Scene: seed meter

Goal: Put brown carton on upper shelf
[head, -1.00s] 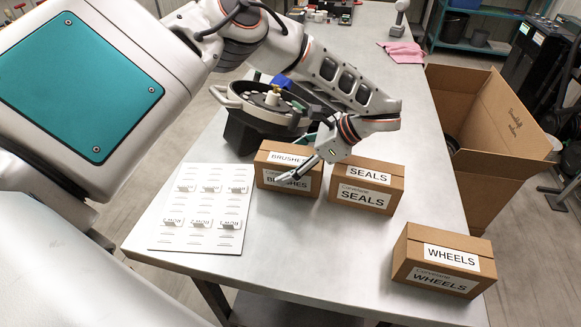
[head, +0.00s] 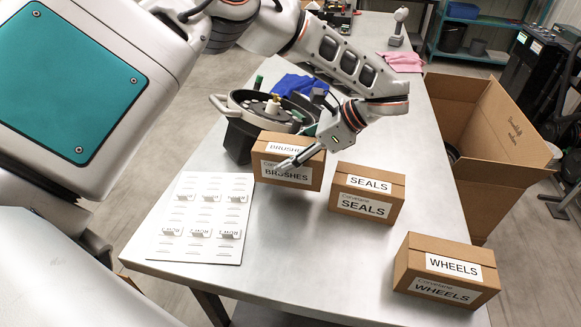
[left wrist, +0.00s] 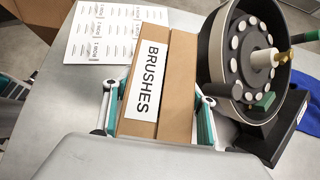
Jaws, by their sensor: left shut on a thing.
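A brown carton labelled BRUSHES (head: 288,176) is in my left gripper (head: 298,158), which is shut on it. In the left wrist view the same BRUSHES carton (left wrist: 160,85) sits between the two fingers, one on each long side. It appears raised a little off the table. Two more brown cartons stand on the table to its right: SEALS (head: 365,208) and WHEELS (head: 446,290). My right gripper is out of view. A teal shelf unit (head: 478,22) stands in the background at the upper right, partly cut off.
On the grey table (head: 300,260), a round seed meter (head: 270,105) stands close behind the held carton. A white slotted board (head: 205,215) lies to the left. A blue cloth (head: 300,86) and pink cloth (head: 400,62) lie farther back. A large open box (head: 470,140) stands beside the table.

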